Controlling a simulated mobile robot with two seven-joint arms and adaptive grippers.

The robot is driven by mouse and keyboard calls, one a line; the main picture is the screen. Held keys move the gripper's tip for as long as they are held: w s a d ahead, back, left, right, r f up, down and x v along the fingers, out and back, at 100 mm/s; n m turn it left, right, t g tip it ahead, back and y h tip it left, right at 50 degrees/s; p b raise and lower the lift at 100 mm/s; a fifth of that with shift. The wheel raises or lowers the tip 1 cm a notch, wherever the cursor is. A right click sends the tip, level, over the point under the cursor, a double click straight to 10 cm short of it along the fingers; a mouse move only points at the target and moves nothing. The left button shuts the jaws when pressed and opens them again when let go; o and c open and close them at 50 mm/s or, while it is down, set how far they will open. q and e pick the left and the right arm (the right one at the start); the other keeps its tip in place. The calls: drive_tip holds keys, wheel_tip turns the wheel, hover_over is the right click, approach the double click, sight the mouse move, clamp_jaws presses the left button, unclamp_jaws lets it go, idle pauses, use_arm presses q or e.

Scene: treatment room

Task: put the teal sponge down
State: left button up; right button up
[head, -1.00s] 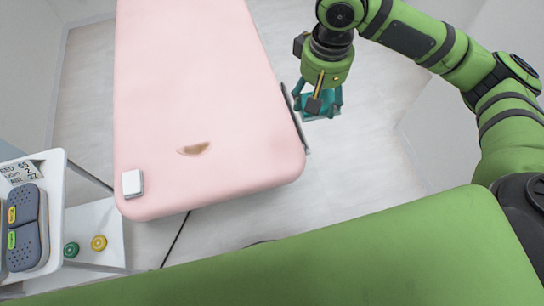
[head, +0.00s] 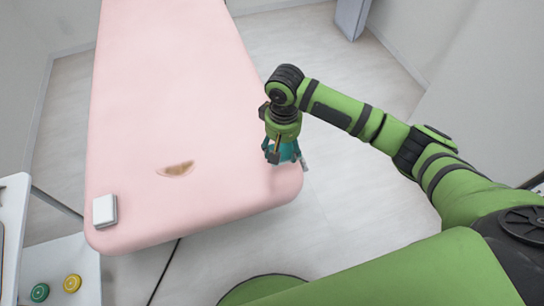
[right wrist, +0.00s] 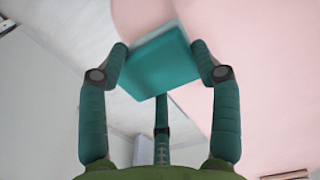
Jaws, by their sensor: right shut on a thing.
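The teal sponge (right wrist: 160,62) shows in the right wrist view as a flat block with a paler edge, gripped between the fingers of my right gripper (right wrist: 160,66). In the head view my right gripper (head: 284,156) points down at the near right corner of the pink treatment table (head: 150,120). Its teal fingers and the arm mostly hide the sponge there. In the wrist view the sponge overlaps the table's edge, with floor on the left and pink surface on the right. I cannot tell whether it touches the table. My left gripper is not in view.
A brown stain (head: 178,169) marks the table top. A white box (head: 105,210) lies at its near left corner. A white trolley (head: 80,256) at the left carries a green disc (head: 40,292) and a yellow disc (head: 72,283). Most of the table top is clear.

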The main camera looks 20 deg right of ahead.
sight(272, 147)
drive_tip(key=shift+w+a+f, duration=0.7)
drive_tip(key=shift+w+a, duration=0.05)
drive_tip(key=shift+a, duration=0.25)
drive_tip(key=shift+w+a+f, duration=0.1)
drive_tip(key=shift+f, duration=0.1)
wheel_tip(272, 147, down, 3)
drive_tip(key=shift+f, duration=0.15)
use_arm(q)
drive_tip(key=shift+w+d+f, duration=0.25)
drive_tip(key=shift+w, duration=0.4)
use_arm(e)
drive_tip(key=shift+f, duration=0.25)
drive_tip(key=shift+f, duration=0.1)
drive_tip(key=o, duration=1)
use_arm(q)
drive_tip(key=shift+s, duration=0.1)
